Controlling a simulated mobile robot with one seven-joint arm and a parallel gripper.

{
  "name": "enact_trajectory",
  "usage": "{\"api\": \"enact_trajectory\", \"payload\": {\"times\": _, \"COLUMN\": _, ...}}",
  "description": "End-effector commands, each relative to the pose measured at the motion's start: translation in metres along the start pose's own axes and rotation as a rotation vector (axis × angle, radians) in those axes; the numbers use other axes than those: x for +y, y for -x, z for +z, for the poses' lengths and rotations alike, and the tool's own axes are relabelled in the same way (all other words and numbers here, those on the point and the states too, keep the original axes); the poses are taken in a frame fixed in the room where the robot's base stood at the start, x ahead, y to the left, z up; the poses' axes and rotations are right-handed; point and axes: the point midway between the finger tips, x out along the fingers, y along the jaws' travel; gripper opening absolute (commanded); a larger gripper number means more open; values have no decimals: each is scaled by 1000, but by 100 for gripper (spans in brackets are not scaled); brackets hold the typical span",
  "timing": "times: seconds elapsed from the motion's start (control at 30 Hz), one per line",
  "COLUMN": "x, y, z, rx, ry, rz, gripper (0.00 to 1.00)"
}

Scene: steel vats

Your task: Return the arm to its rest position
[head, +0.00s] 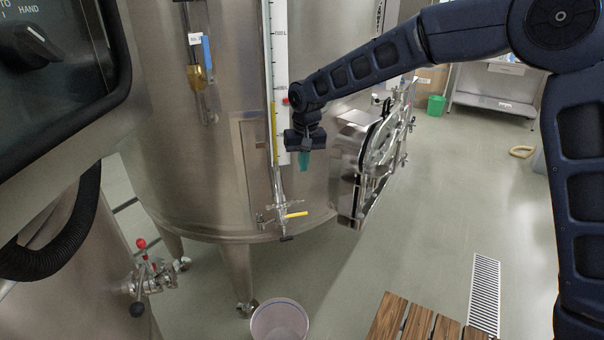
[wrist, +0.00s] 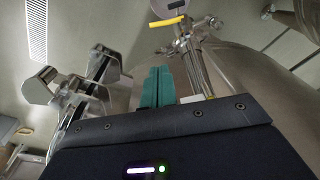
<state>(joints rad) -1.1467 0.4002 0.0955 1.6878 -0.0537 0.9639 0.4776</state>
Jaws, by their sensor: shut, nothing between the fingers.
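My gripper (head: 304,160) hangs from my dark arm in front of the steel vat (head: 195,130), pointing down. Its teal fingers are shut with nothing between them; the wrist view shows them pressed together (wrist: 157,87). In the head view the gripper is just right of the sight-glass scale (head: 280,80) and above the small valve with a yellow handle (head: 297,214). The yellow handle also shows at the top of the wrist view (wrist: 167,21). I cannot tell the exact gap between the gripper and the vat.
A hatch door (head: 362,170) with clamps stands out from the vat, right of my gripper. A control panel (head: 55,75) fills the upper left. A white bucket (head: 279,322) and a slatted wooden top (head: 415,322) are low in front. The floor (head: 440,200) at right is mostly clear.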

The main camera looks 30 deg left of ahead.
Motion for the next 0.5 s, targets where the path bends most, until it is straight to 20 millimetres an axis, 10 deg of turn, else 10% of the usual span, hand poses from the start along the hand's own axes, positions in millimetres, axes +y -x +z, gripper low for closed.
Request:
{"api": "enact_trajectory", "payload": {"times": 0.33, "x": 10, "y": 10, "z": 0, "rx": 5, "ry": -8, "rz": 0, "gripper": 0}}
{"api": "enact_trajectory", "payload": {"times": 0.5, "x": 68, "y": 39, "z": 3, "rx": 29, "ry": -57, "rz": 4, "gripper": 0}}
